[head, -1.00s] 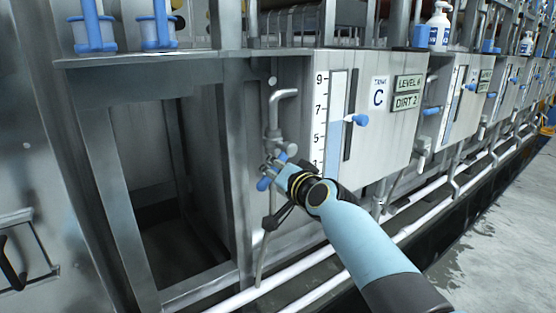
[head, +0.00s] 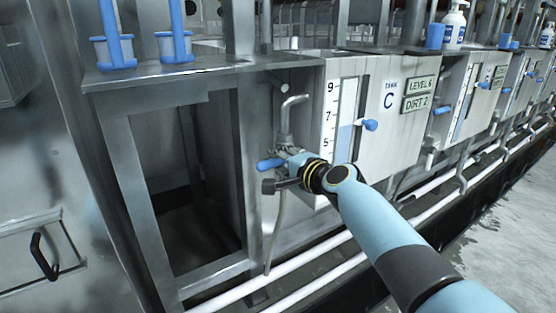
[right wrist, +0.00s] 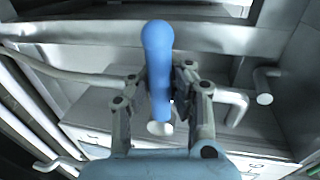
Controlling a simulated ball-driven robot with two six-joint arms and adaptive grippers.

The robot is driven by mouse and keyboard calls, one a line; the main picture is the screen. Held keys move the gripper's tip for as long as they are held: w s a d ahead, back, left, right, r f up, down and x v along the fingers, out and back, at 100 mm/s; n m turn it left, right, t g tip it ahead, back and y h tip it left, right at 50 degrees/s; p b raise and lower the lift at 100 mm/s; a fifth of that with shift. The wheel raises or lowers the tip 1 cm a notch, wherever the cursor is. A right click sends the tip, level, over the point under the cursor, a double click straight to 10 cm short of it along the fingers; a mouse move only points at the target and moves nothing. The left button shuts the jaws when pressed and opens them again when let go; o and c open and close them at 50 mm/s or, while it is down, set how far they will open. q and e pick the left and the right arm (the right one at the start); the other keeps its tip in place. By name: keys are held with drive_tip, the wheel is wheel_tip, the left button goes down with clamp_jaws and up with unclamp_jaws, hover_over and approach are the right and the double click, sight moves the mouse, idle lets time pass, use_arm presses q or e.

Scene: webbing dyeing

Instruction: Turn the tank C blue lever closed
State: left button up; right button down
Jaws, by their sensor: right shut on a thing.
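The tank C blue lever (head: 270,164) sticks out to the left, nearly level, from a valve under a bent metal pipe (head: 290,105) beside the tank C panel (head: 405,135). My right gripper (head: 287,160) is at the lever, and its arm reaches in from the lower right. In the right wrist view the blue lever (right wrist: 158,50) stands between the two fingers of the right gripper (right wrist: 157,88), which is shut on it. The gripper hides part of the valve. My left gripper is not in view.
An open metal frame (head: 110,150) stands left of the valve. White pipes (head: 240,290) run low along the front. Another blue knob (head: 370,125) sits at the tank C gauge (head: 346,105). More tanks (head: 465,100) line the right, beside clear wet floor (head: 500,220).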

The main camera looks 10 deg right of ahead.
drive_tip(key=shift+s+f, duration=0.15)
drive_tip(key=shift+f, duration=0.15)
drive_tip(key=c, duration=1.4)
unclamp_jaws()
drive_tip(key=shift+s+d+r, duration=0.1)
drive_tip(key=shift+d+r, duration=0.1)
drive_tip(key=shift+c, duration=0.2)
drive_tip(key=shift+o, duration=1.4)
drive_tip(key=shift+r, duration=0.1)
drive_tip(key=shift+r, duration=0.1)
drive_tip(key=v, duration=1.1)
drive_tip(key=shift+s, duration=0.4)
drive_tip(key=shift+d, duration=0.1)
